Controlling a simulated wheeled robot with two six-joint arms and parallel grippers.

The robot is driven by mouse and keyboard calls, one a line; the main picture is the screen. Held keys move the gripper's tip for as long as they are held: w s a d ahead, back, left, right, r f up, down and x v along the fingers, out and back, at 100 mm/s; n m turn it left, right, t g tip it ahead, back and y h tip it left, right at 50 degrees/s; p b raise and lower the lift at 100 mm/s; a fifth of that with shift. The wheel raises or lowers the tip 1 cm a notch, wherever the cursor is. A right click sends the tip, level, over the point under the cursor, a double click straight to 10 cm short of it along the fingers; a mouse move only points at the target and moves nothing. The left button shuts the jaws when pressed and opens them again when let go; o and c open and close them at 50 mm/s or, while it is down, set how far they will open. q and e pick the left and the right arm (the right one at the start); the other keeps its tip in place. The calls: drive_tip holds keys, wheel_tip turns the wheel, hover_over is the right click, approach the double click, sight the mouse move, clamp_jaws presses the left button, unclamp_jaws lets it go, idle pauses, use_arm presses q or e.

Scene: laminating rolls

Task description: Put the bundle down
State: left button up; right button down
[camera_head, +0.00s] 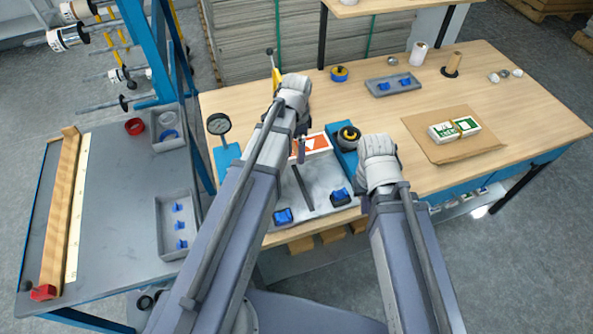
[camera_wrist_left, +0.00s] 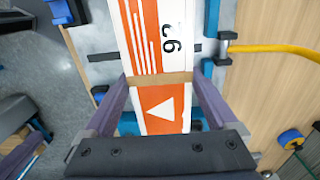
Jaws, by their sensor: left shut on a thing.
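The bundle (camera_head: 315,144) is a flat stack with orange and white printing, over the grey plate of a fixture (camera_head: 325,178) at the front of the wooden table. In the left wrist view the bundle (camera_wrist_left: 158,107) shows a white triangle, stripes, a number and a tan band (camera_wrist_left: 160,79). My left gripper (camera_head: 300,150) is shut on it, with fingers along both long sides near the band, as the left wrist view (camera_wrist_left: 162,92) shows. Whether the bundle touches the plate is unclear. My right arm's wrist (camera_head: 378,160) is right of the fixture; its fingers are mostly hidden.
A green-and-white bundle (camera_head: 455,128) lies on brown paper (camera_head: 425,125) at the right. A grey tray (camera_head: 392,85) with blue parts is at the back. A dial gauge (camera_head: 218,124) stands left of the fixture. A grey side bench (camera_head: 115,190) is at the left. Bare table lies around the brown paper.

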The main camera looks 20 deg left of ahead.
sight(296, 172)
use_arm(q)
drive_tip(key=shift+f+b, duration=4.9)
drive_tip(key=shift+f, duration=0.15)
drive_tip(key=shift+r, duration=0.15)
drive_tip(key=o, duration=1.4)
drive_tip(key=shift+f, duration=0.25)
drive_tip(key=shift+o, duration=0.8)
drive_tip(key=shift+r, duration=0.1)
drive_tip(key=shift+r, duration=0.1)
wheel_tip(296, 172, up, 12)
drive_tip(key=p, duration=1.2)
drive_tip(key=shift+r, duration=0.1)
drive_tip(key=s+d+n+y, duration=0.1)
drive_tip(key=s+d+n, duration=0.6)
drive_tip(key=s+d, duration=0.4)
drive_tip(key=s, duration=0.4)
